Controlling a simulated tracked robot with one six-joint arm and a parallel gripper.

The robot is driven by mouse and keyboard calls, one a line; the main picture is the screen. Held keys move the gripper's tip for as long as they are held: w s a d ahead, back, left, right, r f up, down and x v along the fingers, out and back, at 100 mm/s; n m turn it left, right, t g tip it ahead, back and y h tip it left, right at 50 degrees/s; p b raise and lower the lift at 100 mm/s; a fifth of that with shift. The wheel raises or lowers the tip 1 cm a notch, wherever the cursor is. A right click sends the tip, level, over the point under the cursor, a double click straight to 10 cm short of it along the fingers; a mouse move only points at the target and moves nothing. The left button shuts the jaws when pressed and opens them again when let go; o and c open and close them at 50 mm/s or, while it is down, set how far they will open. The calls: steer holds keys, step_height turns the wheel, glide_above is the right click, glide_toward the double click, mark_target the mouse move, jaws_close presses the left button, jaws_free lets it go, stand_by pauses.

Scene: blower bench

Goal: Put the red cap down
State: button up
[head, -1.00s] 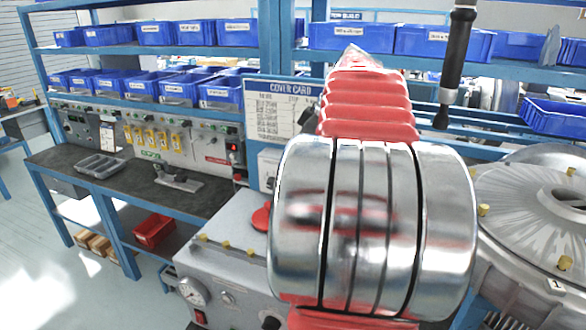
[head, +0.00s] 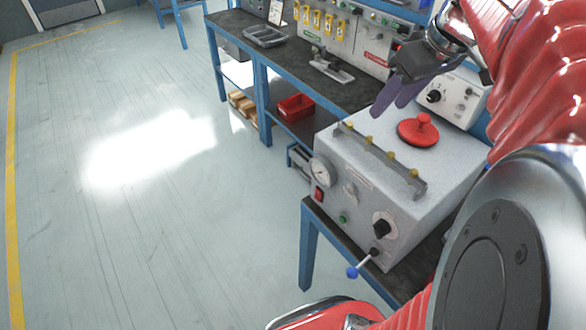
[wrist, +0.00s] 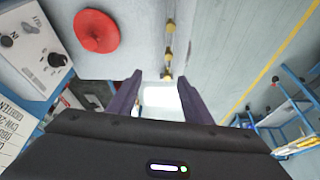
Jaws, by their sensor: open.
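The red cap (head: 418,130) is a round disc with a knob. It rests on top of the grey machine box (head: 375,185), toward the right of the box's top. In the wrist view the red cap (wrist: 97,31) shows at the upper left, apart from the fingers. My gripper (head: 388,106) has purple fingers and is above the back of the box, left of the cap in the head view. In the wrist view my gripper (wrist: 158,97) has its two fingers spread with nothing between them.
A rail with several yellow knobs (head: 380,157) runs along the box's top. A dark bench (head: 300,62) with a grey tray (head: 265,37) stands behind. The floor at left is clear.

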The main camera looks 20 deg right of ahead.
steer(key=s+a+f, duration=0.2)
steer(key=a+f, duration=0.1)
steer(key=a, duration=0.4)
steer(key=s+a+f+m, duration=0.1)
steer(key=s+a+f, duration=0.2)
steer(key=a, duration=0.4)
steer(key=s+a+f+t+h, duration=0.1)
steer(key=s+a+f, duration=0.2)
steer(key=a, duration=0.4)
steer(key=shift+s+a+f+m, duration=0.15)
steer(key=shift+a+f+m, duration=0.25)
steer(key=shift+f, duration=0.25)
steer(key=shift+c, duration=0.2)
